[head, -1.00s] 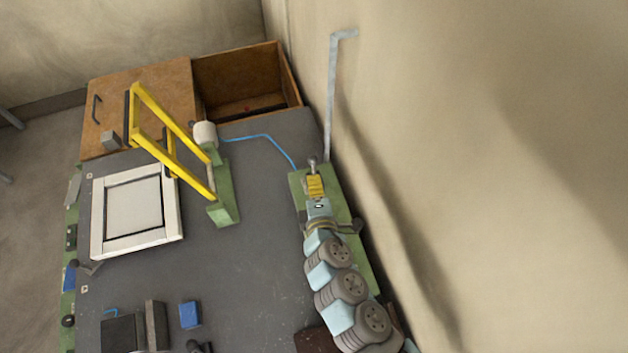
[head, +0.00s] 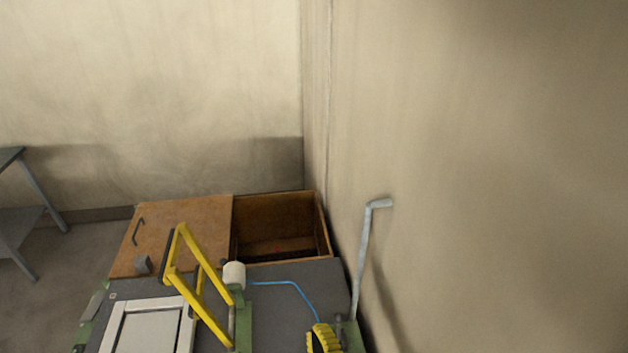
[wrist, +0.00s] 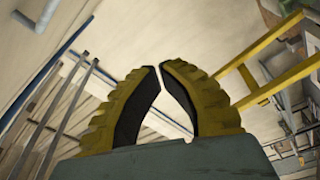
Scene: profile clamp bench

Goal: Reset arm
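My gripper (wrist: 158,66) has two ribbed yellow fingers with dark inner pads. In the wrist view they curve in until their tips almost meet, with only a thin gap and nothing between them. In the head view my gripper (head: 322,330) shows at the bottom edge, near the wall side of the bench. It touches nothing that I can see. Most of my arm is out of the head view.
A yellow frame (head: 191,290) stands up from the grey bench top (head: 283,272) beside a white cylinder (head: 234,275). A white-framed panel (head: 150,325) lies at left. An open wooden box (head: 280,227) is at the back. A grey bent rod (head: 362,255) rises near the wall.

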